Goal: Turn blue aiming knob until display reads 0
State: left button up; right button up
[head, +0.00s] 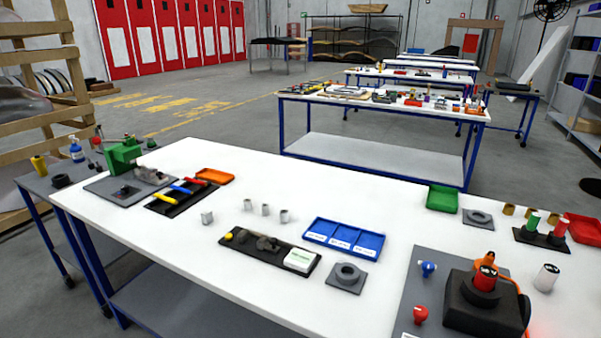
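A blue knob (427,268) stands on a grey plate (418,290) at the right front of the white table. A red knob (420,314) is on the same plate, in front of the blue one. To their right is a black block (480,305) with a red and black cylinder (486,278) on top and an orange piece around it. I cannot make out a display or a reading. A white box (299,259) on a black tray has small markings too small to read. Neither of my grippers shows in the head view.
A blue three-part tray (343,238), a grey ring block (346,277) and a white cylinder (546,277) stand near the grey plate. Green and red cylinders stand behind. A green vise (123,157) is at the far left. The table's front middle is clear.

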aim_at(427, 267)
jog(key=z, duration=1.35)
